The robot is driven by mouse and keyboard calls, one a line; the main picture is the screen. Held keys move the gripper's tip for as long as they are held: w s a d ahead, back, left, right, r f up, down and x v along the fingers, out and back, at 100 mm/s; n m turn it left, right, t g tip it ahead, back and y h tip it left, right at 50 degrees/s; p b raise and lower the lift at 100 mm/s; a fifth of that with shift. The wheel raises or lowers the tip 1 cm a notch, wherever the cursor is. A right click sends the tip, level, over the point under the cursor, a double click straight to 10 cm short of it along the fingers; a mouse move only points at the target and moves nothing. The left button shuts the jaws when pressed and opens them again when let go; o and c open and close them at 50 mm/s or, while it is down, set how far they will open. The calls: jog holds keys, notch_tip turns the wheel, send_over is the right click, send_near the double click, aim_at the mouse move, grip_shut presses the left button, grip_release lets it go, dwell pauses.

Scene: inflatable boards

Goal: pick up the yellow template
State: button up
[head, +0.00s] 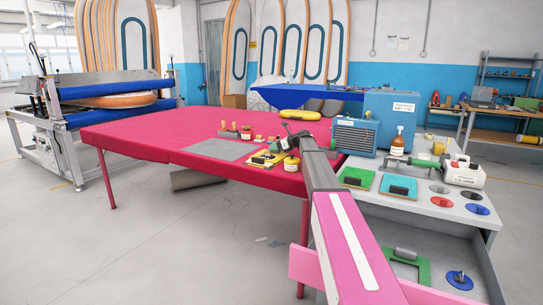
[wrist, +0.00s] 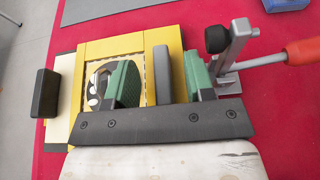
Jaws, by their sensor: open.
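The yellow template (wrist: 88,50) lies flat below my gripper in the wrist view, with a dark grey upright grip (wrist: 162,72) on it and a cut-out showing a patterned patch. In the head view the template (head: 258,163) is near the front edge of the red table. My gripper (wrist: 160,82) is open, its green fingers on either side of the grey grip with gaps showing. In the head view my gripper (head: 290,145) is over the template's right side, partly hidden by my arm.
A black block (wrist: 45,93) on a cream plate sits left of the template. A metal tool with a red handle (wrist: 302,50) stands close on the right.

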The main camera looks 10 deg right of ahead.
jog(key=shift+x, duration=1.15)
grip_shut()
jog(key=shift+r, duration=0.1)
